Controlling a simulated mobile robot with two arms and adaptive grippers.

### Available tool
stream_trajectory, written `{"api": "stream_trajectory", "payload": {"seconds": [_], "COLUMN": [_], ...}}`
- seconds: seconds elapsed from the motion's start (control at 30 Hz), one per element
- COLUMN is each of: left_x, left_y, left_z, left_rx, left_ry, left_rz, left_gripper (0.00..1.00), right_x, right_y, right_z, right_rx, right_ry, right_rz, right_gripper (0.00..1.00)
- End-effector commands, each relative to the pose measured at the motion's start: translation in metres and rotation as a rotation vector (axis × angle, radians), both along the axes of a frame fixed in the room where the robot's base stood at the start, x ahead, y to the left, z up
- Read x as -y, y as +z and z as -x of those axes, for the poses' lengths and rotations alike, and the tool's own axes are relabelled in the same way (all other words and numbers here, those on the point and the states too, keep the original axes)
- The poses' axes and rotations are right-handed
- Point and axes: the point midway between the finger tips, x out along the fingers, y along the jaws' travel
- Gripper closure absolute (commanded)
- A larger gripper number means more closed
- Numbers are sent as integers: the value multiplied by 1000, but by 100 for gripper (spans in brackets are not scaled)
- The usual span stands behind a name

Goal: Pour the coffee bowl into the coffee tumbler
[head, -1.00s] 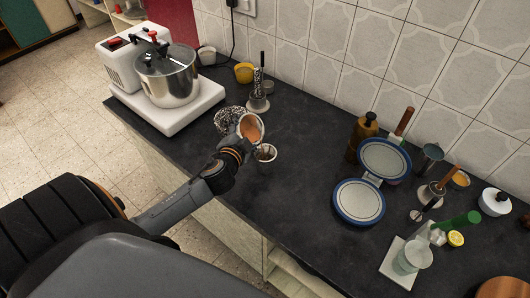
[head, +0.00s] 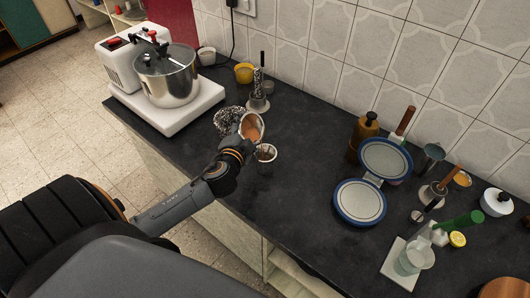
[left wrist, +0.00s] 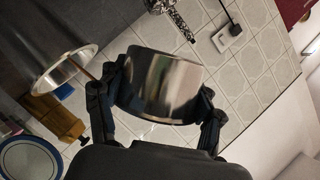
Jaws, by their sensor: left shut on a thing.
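The coffee bowl (head: 254,122) is steel and holds brown coffee low inside. It is tilted over toward the coffee tumbler (head: 268,153), a small steel cup on the dark counter just to its lower right. My left gripper (head: 238,147) is shut on the bowl. In the left wrist view both fingers of my left gripper (left wrist: 158,100) clasp the bowl's shiny outer wall (left wrist: 160,82). There the tumbler's pale rim (left wrist: 50,82) shows at left, with a thin brown streak running from beside the bowl toward it. The level inside the tumbler is not clear. My right gripper is out of view.
A white mixer with a steel pot (head: 168,78) is at the back left. A blue-rimmed double waffle iron (head: 360,201) is to the right. The counter between tumbler and waffle iron is clear.

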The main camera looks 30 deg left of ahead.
Motion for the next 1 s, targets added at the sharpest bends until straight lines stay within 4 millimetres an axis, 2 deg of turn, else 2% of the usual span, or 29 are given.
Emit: {"api": "stream_trajectory", "payload": {"seconds": [1.0], "left_x": [3], "left_y": [5], "left_z": [0], "left_rx": [0], "left_ry": [-1], "left_rz": [-113], "left_gripper": [71], "right_x": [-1], "right_y": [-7], "right_z": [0], "right_rx": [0], "right_ry": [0], "right_rz": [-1], "right_gripper": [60]}}
